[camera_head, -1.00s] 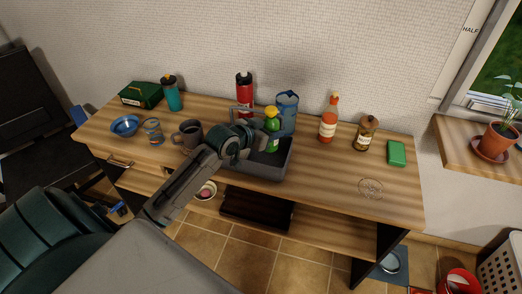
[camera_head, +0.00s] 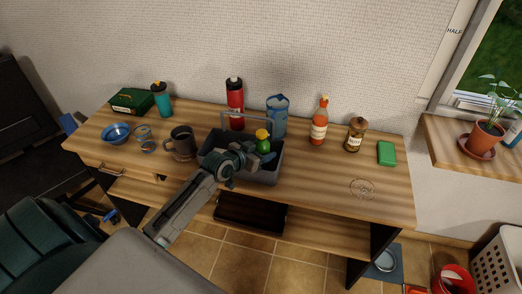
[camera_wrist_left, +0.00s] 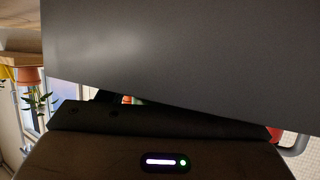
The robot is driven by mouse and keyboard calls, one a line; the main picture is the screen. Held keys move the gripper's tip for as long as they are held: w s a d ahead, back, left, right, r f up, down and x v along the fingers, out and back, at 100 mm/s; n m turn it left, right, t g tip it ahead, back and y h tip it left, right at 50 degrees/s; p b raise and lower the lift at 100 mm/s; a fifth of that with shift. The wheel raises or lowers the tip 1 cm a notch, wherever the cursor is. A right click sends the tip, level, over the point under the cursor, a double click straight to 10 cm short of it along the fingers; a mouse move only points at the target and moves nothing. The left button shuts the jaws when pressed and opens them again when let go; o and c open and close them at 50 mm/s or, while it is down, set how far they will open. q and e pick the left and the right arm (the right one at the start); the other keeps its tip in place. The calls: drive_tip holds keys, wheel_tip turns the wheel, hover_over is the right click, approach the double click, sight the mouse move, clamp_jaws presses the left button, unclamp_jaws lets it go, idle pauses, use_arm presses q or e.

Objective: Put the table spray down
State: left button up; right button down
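The table spray is a green bottle with a yellow top (camera_head: 263,142). It stands in the grey caddy (camera_head: 262,178) on the wooden table, its lower part hidden by the caddy and my arm. My left gripper (camera_head: 250,157) reaches over the caddy's front, right beside the bottle, and appears shut on it, though its fingertips are hidden. In the left wrist view a large grey surface blocks most of the picture, and the bottle cannot be made out. My right gripper is not in view.
A grey mug (camera_head: 183,144), blue bowl (camera_head: 116,133) and teal bottle (camera_head: 162,102) stand left of the caddy. A red bottle (camera_head: 235,98) and blue pitcher (camera_head: 278,118) stand behind it. A sauce bottle (camera_head: 319,128), brown bottle (camera_head: 355,136) and green sponge (camera_head: 387,153) stand right.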

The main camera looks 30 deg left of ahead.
use_arm(q)
drive_tip(key=shift+o, duration=0.8)
drive_tip(key=shift+s+r, duration=0.1)
drive_tip(key=shift+r, duration=0.1)
drive_tip(key=v, duration=1.1)
drive_tip(key=shift+s, duration=0.35)
drive_tip(key=shift+r, duration=0.1)
